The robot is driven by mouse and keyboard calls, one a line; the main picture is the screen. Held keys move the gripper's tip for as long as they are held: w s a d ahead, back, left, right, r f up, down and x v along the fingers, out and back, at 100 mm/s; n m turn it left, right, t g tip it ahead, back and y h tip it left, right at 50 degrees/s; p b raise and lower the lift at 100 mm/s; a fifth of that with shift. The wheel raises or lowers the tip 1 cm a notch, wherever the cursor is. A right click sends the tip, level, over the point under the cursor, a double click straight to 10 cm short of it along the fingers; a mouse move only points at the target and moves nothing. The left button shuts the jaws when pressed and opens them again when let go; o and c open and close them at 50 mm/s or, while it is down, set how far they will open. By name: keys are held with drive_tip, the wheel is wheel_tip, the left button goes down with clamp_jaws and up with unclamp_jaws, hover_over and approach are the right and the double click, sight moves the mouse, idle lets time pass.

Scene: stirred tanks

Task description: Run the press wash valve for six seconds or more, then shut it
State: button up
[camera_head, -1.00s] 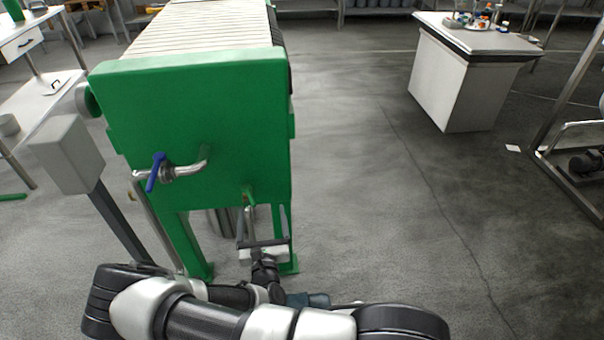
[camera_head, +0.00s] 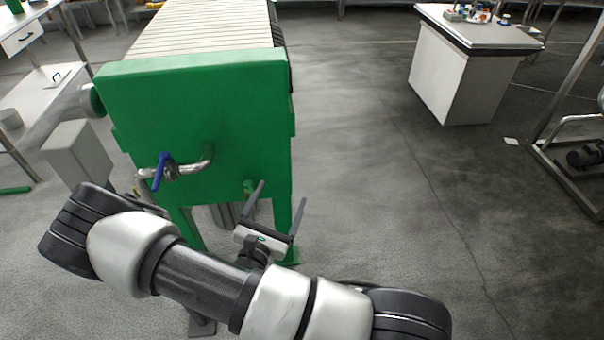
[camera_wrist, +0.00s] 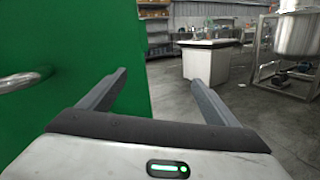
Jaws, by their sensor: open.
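The wash valve is on the front of the green press (camera_head: 230,110). Its blue lever handle (camera_head: 160,171) stands nearly upright, a little tilted, on a bent steel pipe (camera_head: 192,166). My gripper (camera_head: 282,200) is open and empty, to the right of the valve and lower in the picture, near the press's lower right corner. In the wrist view my gripper's fingers (camera_wrist: 160,82) are spread apart with nothing between them. The green press face (camera_wrist: 70,50) fills the left there, with part of a steel pipe (camera_wrist: 22,80) at the left edge. The blue handle is out of that view.
A grey box on a post (camera_head: 77,153) stands left of the press, close to my arm. A white cabinet (camera_head: 455,80) with small items on top stands at the back right. A steel frame (camera_head: 570,120) is at the right edge.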

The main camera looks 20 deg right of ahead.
drive_tip(key=s+d+r+m+g+h+p, duration=0.2)
drive_tip(key=d+r+m+g, duration=0.3)
drive_tip(key=r, duration=0.4)
drive_tip(key=shift+s+r+m+g+h, duration=0.15)
drive_tip(key=shift+s+m+g+h, duration=0.35)
drive_tip(key=shift+m+h, duration=0.5)
drive_tip(key=shift+d, duration=0.1)
